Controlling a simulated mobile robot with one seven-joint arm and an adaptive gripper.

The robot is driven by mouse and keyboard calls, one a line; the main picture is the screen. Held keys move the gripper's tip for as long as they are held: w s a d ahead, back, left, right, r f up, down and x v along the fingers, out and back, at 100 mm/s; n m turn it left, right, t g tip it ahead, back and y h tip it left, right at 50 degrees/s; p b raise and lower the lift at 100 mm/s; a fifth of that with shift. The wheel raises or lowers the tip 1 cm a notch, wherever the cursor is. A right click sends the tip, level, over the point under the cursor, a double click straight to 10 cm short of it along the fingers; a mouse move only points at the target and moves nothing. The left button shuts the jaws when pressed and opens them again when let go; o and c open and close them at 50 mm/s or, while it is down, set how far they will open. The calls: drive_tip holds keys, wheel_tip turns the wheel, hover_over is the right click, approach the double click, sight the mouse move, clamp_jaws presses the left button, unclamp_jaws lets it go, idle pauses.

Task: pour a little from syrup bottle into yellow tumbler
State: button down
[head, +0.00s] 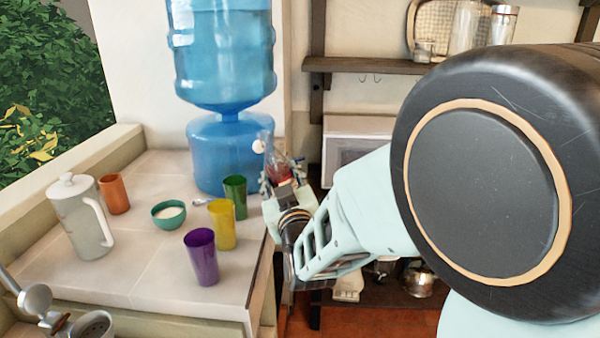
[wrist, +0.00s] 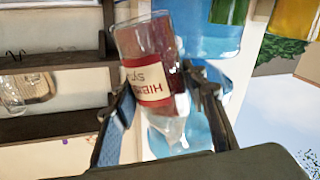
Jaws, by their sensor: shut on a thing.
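My gripper (head: 281,178) is shut on the syrup bottle (head: 284,170), beyond the right edge of the counter. The bottle is clear glass with red syrup in it, roughly upright with its neck leaning left in the head view. In the wrist view, which is upside down, the syrup bottle (wrist: 150,45) sits between both fingers of my gripper (wrist: 158,88), its label inverted. The yellow tumbler (head: 221,226) stands upright on the counter, left of and nearer than the bottle. It also shows at the top right of the wrist view (wrist: 293,20).
A green tumbler (head: 235,196) stands just behind the yellow one, and a purple tumbler (head: 201,258) in front. A teal bowl (head: 168,222), orange tumbler (head: 114,194) and white pitcher (head: 78,220) stand farther left. A large blue water dispenser (head: 225,150) rises behind. Shelves (head: 370,66) are right.

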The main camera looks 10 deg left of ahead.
drive_tip(key=f+n+b, duration=0.1)
drive_tip(key=f+n, duration=0.1)
drive_tip(key=a+f+n+b, duration=0.1)
drive_tip(key=f+n+b, duration=0.1)
drive_tip(key=shift+s+n, duration=0.2)
drive_tip(key=shift+n, duration=0.2)
drive_tip(key=f+n+b, duration=0.1)
drive_tip(key=n, duration=0.1)
drive_tip(key=a+f+n, duration=0.1)
drive_tip(key=n, duration=0.1)
drive_tip(key=shift+s+f+n+b, duration=0.1)
drive_tip(key=shift+s+n+b, duration=0.1)
drive_tip(key=shift+n+b, duration=0.2)
drive_tip(key=shift+d+r+n, duration=0.2)
drive_tip(key=shift+r+n, duration=1.15)
drive_tip(key=shift+n, duration=0.05)
idle(2.8)
drive_tip(key=shift+b, duration=0.6)
idle(1.6)
